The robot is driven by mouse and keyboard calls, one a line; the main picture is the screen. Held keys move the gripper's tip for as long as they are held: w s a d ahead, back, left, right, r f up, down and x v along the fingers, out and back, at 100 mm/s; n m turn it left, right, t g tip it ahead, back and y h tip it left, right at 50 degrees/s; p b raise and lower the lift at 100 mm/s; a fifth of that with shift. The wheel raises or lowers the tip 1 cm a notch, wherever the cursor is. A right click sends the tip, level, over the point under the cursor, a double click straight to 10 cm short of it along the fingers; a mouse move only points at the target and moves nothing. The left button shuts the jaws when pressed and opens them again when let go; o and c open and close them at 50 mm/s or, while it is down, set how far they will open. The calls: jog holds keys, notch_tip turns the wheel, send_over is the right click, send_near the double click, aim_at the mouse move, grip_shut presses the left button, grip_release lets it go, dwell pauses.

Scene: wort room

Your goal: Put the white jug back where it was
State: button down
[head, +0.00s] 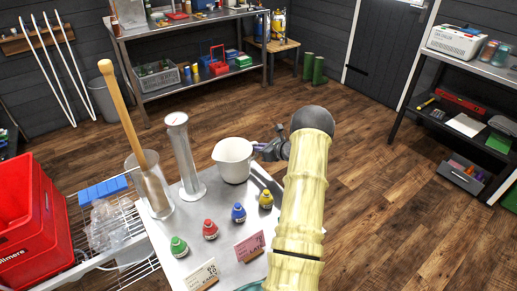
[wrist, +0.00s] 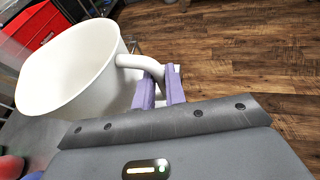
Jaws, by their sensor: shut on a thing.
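The white jug (head: 233,160) is at the right back part of a small metal table (head: 220,235) in the head view. It looks upright, with its handle to the right. In the wrist view the jug (wrist: 75,75) fills the upper left and looks empty inside. My gripper (wrist: 162,88) is shut on the jug's handle with its two purple fingers. In the head view my gripper (head: 265,150) shows at the jug's right side, partly hidden by my arm. I cannot tell whether the jug's base touches the table.
On the table stand a clear cylinder (head: 184,160), a tall jar (head: 153,190) with a wooden paddle, several small coloured bottles (head: 210,229) and two cards (head: 250,246). A wire rack (head: 120,235) and red crate (head: 35,215) are at left. Open floor lies behind and right.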

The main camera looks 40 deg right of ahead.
jog(key=shift+f, duration=0.15)
jog(key=c, duration=1.5)
grip_release()
jog(key=shift+o, duration=0.2)
jog(key=v, duration=1.2)
jog(key=shift+b, duration=0.3)
